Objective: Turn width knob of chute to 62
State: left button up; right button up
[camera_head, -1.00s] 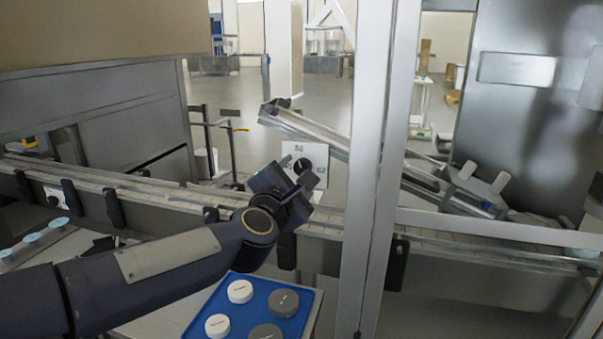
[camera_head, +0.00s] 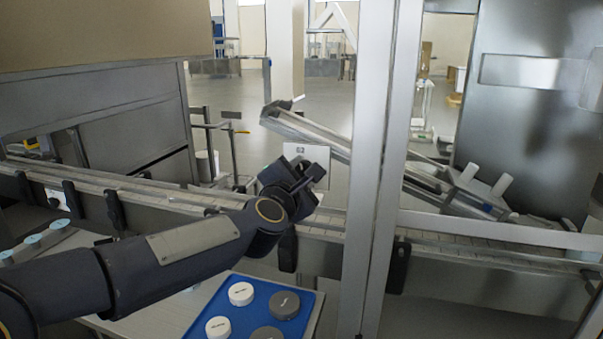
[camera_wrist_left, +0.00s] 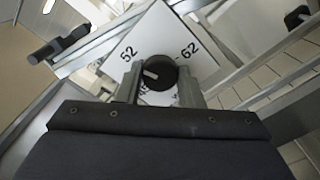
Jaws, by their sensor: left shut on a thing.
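The chute's white dial plate (camera_head: 318,153) is in the middle of the head view, mostly covered by my left gripper (camera_head: 305,176). In the left wrist view the plate (camera_wrist_left: 207,65) shows the numbers 52 and 62. The dark round width knob (camera_wrist_left: 163,73) sits on the plate with a short white mark on its left part; I cannot read an exact setting from it. The two fingers of my left gripper (camera_wrist_left: 160,92) are on either side of the knob, shut on it. In the head view the knob is hidden behind the gripper. My right gripper is not in view.
The sloping chute (camera_head: 310,130) runs behind the plate. A conveyor (camera_head: 140,190) passes below it. A metal post (camera_head: 375,170) stands just right of the gripper. A blue tray (camera_head: 252,318) with several white and grey round items lies below the arm.

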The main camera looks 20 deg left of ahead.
pick_arm(q)
jog(key=shift+m, duration=0.3)
jog(key=m+p, duration=0.2)
jog(key=m, duration=0.4)
jog(key=shift+p, duration=0.3)
jog(key=m+p, duration=0.1)
jog(key=m, duration=0.3)
jog(key=shift+p, duration=0.3)
jog(key=m+p, duration=0.1)
jog(key=m, duration=0.2)
jog(key=shift+m, duration=0.3)
jog(key=m+p, duration=0.3)
jog(key=m, duration=0.2)
jog(key=m+p, duration=0.1)
jog(key=m, duration=0.3)
jog(key=shift+f, duration=0.15)
jog(key=shift+m, duration=0.5)
jog(key=o, duration=1)
